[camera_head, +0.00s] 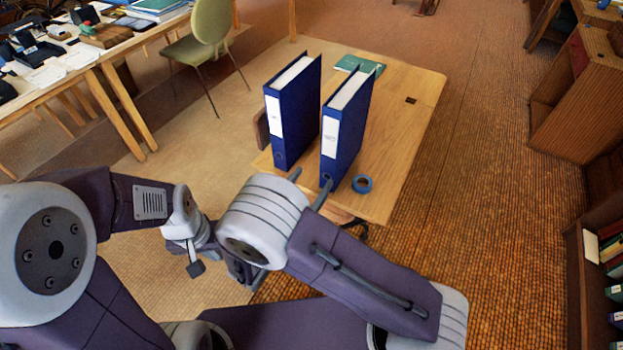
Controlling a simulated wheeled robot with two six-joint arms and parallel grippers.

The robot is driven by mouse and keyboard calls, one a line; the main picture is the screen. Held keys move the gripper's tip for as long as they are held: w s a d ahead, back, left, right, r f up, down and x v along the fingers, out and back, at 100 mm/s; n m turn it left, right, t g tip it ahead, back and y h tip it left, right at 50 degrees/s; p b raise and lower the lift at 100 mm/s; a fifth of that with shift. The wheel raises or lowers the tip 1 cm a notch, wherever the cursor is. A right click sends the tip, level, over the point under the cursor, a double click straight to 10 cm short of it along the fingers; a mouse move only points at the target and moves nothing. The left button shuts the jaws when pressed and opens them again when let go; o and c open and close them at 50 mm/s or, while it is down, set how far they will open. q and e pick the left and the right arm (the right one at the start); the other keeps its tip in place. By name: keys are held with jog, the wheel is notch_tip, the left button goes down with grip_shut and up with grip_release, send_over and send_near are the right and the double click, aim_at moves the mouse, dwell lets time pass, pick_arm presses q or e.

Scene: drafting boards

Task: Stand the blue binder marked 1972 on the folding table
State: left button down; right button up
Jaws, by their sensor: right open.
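Two blue binders stand upright side by side on a light wooden table (408,128): a left one (298,118) and a right one (352,128). Each has a white spine label facing me. The writing on both is too small to read, so I cannot tell which says 1972. My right gripper (309,183) is open, its two fingers pointing at the table's near edge, just in front of the right binder's lower spine. Nothing shows between the fingers; whether they touch the binder is unclear. My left gripper (195,267) hangs low over the floor, left of the table, mostly hidden.
A blue tape roll (362,184) lies right of the right binder. A green book (359,65) lies at the table's back. A green chair (208,32) and a cluttered desk (110,48) are at the left. Wooden shelves (580,95) stand right. The table's right side is mostly clear.

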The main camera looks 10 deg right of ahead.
jog(key=s+d+f+m+g+h, duration=0.1)
jog(key=s+d+f+m+g, duration=0.15)
jog(key=d+m+g, duration=0.35)
jog(key=s+d+f+m+g+h, duration=0.1)
jog(key=s+d+m+g, duration=0.2)
jog(key=d, duration=0.4)
jog(key=s+d+f+m+g+y, duration=0.2)
jog(key=s+f+m+g+y, duration=0.2)
jog(key=s+m+g+y, duration=0.5)
pick_arm(q)
jog(key=shift+w+d+f, duration=0.1)
jog(key=shift+w+d, duration=0.05)
jog(key=shift+w, duration=0.15)
pick_arm(e)
jog(key=m+t+y, duration=0.1)
jog(key=m, duration=0.2)
jog(key=w+a+m+t+y, duration=0.1)
jog(key=m+t, duration=0.1)
jog(key=m, duration=0.2)
jog(key=w+a+r+m+t+y, duration=0.1)
jog(key=m, duration=0.3)
jog(key=shift+w+a+r+t+y, duration=0.1)
jog(key=shift+w+a+t+y, duration=0.2)
jog(key=shift+y, duration=0.1)
